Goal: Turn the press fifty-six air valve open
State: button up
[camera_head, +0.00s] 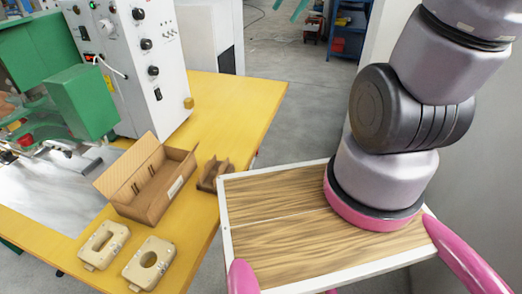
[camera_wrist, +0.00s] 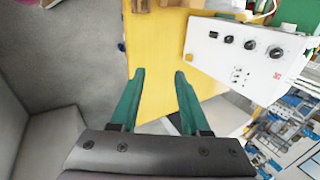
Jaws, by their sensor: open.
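A white control cabinet (camera_head: 135,60) with several black knobs stands on the yellow table beside a green press (camera_head: 65,85). It also shows in the wrist view (camera_wrist: 240,60), right of my gripper. A small yellow part (camera_head: 188,103) sits low on the cabinet's side; I cannot tell whether it is a valve. No air valve can be picked out for certain, and no press number is readable. My gripper (camera_wrist: 156,74) is open and empty, its green fingers apart above the yellow table. Its fingertips also show at the top of the head view (camera_head: 288,8), touching nothing.
The yellow table (camera_head: 235,105) carries an open cardboard box (camera_head: 150,180), a small brown holder (camera_head: 213,174) and two beige frame parts (camera_head: 103,245). A wood-topped tray (camera_head: 270,235) stands at its right. A blue shelf (camera_head: 348,30) is far back. Grey floor lies open behind the table.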

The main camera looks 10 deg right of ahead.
jog(key=w+f+m+y, duration=0.35)
jog(key=w+f, duration=0.55)
jog(key=f, duration=0.3)
jog(key=w+f+m+y, duration=0.3)
jog(key=w+f+m, duration=0.2)
jog(key=w+f, duration=0.55)
jog(key=s+d+f+m+t, duration=0.15)
jog(key=f+m, duration=0.25)
jog(key=f, duration=0.8)
jog(key=s+d+f+m+t+h, duration=0.1)
jog(key=d+f+m+t, duration=0.15)
jog(key=f, duration=0.95)
jog(key=s+d+f+m+t, duration=0.15)
jog(key=f+m, duration=0.35)
jog(key=f, duration=0.7)
jog(key=w+x, duration=0.1)
jog(key=x, duration=0.9)
jog(key=shift+w, duration=0.2)
grip_shut()
